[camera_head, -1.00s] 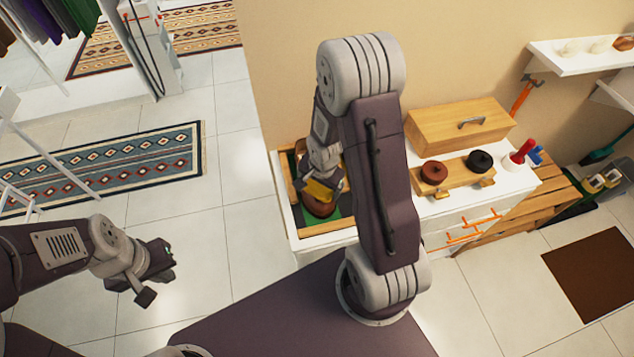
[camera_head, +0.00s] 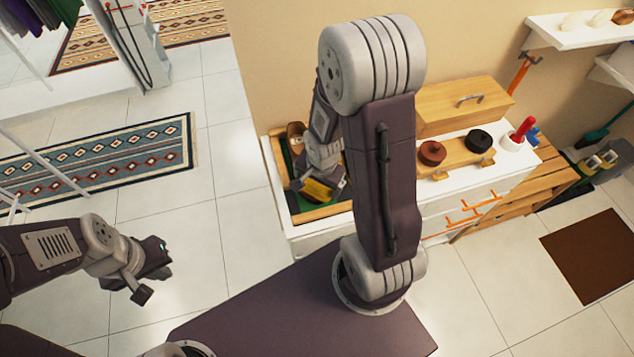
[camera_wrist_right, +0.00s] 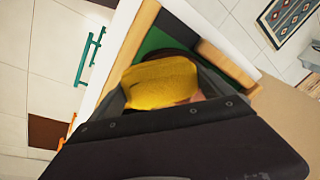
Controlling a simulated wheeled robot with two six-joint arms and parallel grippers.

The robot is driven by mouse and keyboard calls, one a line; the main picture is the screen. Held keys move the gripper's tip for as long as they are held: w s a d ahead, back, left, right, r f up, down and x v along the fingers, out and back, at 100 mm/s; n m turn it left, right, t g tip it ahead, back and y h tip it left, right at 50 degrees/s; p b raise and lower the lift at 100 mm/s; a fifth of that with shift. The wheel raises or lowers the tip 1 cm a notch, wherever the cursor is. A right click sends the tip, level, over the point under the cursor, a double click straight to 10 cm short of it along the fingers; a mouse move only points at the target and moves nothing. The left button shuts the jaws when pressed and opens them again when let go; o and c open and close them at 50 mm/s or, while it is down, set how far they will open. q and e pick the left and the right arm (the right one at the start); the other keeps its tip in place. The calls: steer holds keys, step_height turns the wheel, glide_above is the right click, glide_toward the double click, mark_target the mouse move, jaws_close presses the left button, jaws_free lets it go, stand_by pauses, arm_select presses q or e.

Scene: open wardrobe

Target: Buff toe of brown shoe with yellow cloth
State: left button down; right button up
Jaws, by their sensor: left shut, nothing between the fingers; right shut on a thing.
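The yellow cloth (camera_head: 318,190) is in my right gripper (camera_head: 325,182), which is shut on it, low over the wooden tray with a green lining. In the right wrist view the cloth (camera_wrist_right: 160,82) bulges out in front of the fingers. The brown shoe (camera_head: 295,130) shows only in part, at the tray's far end behind my wrist. A dark brown edge (camera_wrist_right: 172,53) shows just behind the cloth in the wrist view. I cannot tell if cloth and shoe touch. My left gripper (camera_head: 150,277) is shut and empty, above the floor at left.
The tray (camera_head: 318,213) sits on the left end of a white cabinet (camera_head: 480,190).

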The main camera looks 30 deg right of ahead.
steer(key=shift+w+r+p, duration=0.25)
steer(key=shift+p, duration=0.05)
steer(key=w+p, duration=0.1)
steer(key=w, duration=0.1)
steer(key=shift+w+d+r+p, duration=0.2)
steer(key=shift+w+d+p, duration=0.1)
steer(key=shift+p, duration=0.05)
steer(key=shift+c, duration=0.6)
steer(key=shift+w, duration=0.2)
steer(key=shift+c, duration=0.6)
steer(key=shift+w+d+f, duration=0.1)
steer(key=shift+w, duration=0.05)
steer(key=shift+w+r+p, duration=0.15)
steer(key=shift+r+p, duration=0.05)
steer(key=shift+p, duration=0.15)
steer(key=w, duration=0.1)
steer(key=p, duration=0.1)
steer(key=w, duration=0.1)
steer(key=shift+w+d+r+p, duration=0.3)
steer(key=shift+d+r+p, duration=0.05)
steer(key=shift+r+p, duration=0.05)
steer(key=c, duration=0.3)
steer(key=shift+w, duration=0.35)
steer(key=shift+c, duration=0.2)
steer(key=shift+w+d+f, duration=0.1)
steer(key=shift+w, duration=0.05)
